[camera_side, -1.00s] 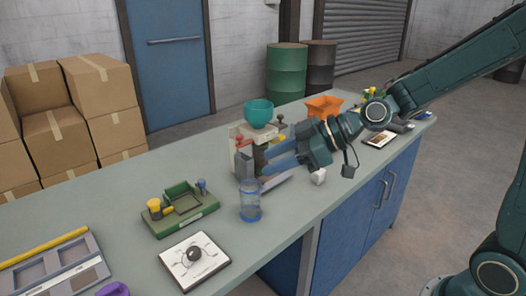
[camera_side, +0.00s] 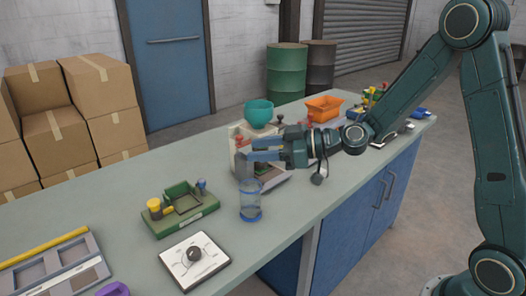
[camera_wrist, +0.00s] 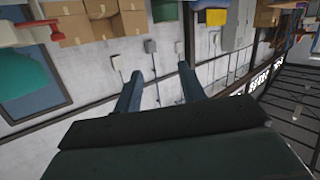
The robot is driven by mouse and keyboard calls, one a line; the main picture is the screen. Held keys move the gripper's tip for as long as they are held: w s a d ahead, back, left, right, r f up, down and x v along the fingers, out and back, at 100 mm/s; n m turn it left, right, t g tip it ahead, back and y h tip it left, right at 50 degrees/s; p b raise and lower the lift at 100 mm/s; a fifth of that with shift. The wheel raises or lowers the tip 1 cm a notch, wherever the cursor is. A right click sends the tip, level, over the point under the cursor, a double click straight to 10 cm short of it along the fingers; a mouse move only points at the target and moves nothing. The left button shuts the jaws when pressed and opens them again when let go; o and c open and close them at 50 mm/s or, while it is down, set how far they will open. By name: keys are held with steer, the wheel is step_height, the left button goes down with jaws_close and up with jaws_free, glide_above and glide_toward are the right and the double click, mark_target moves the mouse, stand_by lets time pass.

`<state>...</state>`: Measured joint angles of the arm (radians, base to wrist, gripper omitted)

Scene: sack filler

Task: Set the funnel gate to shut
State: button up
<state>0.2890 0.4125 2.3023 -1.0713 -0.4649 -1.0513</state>
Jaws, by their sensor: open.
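The teal funnel (camera_side: 259,113) sits on top of the pale sack filler (camera_side: 234,138) at the bench's middle. It has red-knobbed parts, one at its left front and another to the right; which belongs to the gate cannot be told. My gripper (camera_side: 252,150) is open, level in front of the filler, its fingers pointing left below the funnel. They hide much of the filler's front, so the gate's setting cannot be read. In the wrist view my two fingers (camera_wrist: 160,72) stand apart with nothing between them. A teal shape and a red part show at that view's left.
A clear blue bottle-like container (camera_side: 250,201) stands just below my gripper. A green fixture (camera_side: 182,211), a white board with a dark knob (camera_side: 195,262) and a grey tray (camera_side: 60,270) lie to the left. An orange bin (camera_side: 323,108) and small items stand to the right.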

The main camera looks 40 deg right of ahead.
steer(key=w+d+f+m+t+h, duration=0.1)
steer(key=w+d+f+m+t, duration=0.15)
steer(key=d, duration=0.25)
steer(key=m+t+h, duration=0.3)
steer(key=h, duration=0.1)
glide_toward(242, 139)
steer(key=a+v, duration=0.1)
steer(key=v, duration=0.2)
steer(key=shift+w+d+r, duration=0.15)
steer(key=shift+d+r, duration=0.15)
steer(key=shift+d, duration=0.2)
steer(key=shift+w, duration=0.15)
steer(key=shift+f+x, duration=0.15)
steer(key=shift+x, duration=3.25)
steer(key=shift+f+x, duration=0.1)
steer(key=shift+x, duration=3.3)
